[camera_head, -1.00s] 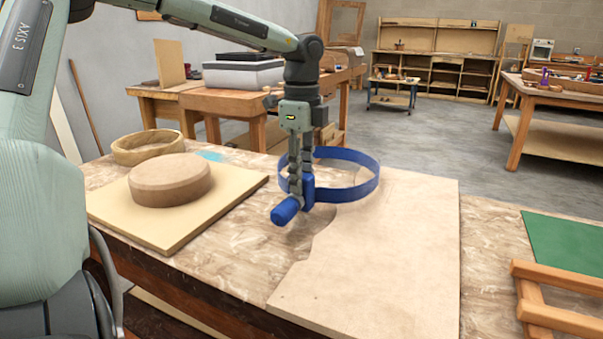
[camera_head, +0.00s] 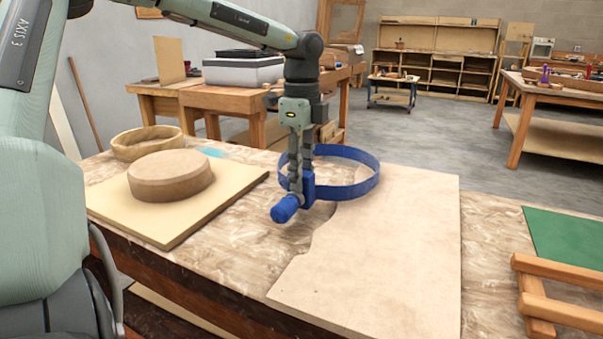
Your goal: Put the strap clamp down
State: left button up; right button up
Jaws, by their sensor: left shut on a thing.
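The blue strap clamp (camera_head: 368,187) is a round band with a blue block and handle (camera_head: 287,208) at its left front side. My left gripper (camera_head: 301,192) comes down from above and is shut on the clamp at the block. The clamp is upright as a ring, at or just above the workbench (camera_head: 240,235) and partly over the edge of a large pale board (camera_head: 395,250). I cannot tell whether it touches the surface. The fingers hide part of the block. My right gripper is not in view.
To the left, a thick round wooden form (camera_head: 170,178) sits on a square board (camera_head: 105,207), with a bent wooden ring (camera_head: 147,143) behind it. A green mat (camera_head: 570,245) and a wooden frame (camera_head: 560,310) are at the right. The pale board's front is clear.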

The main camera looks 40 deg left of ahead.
pick_arm(q)
jog(key=shift+f, duration=0.1)
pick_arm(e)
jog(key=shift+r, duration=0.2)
pick_arm(q)
jog(key=o, duration=1.1)
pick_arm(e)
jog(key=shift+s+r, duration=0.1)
pick_arm(q)
jog(key=shift+r, duration=0.25)
jog(key=shift+r+p, duration=0.55)
jog(key=shift+p, duration=0.15)
notch_tip(320, 180, up, 12)
jog(key=shift+f+b, duration=0.25)
jog(key=shift+b, duration=0.1)
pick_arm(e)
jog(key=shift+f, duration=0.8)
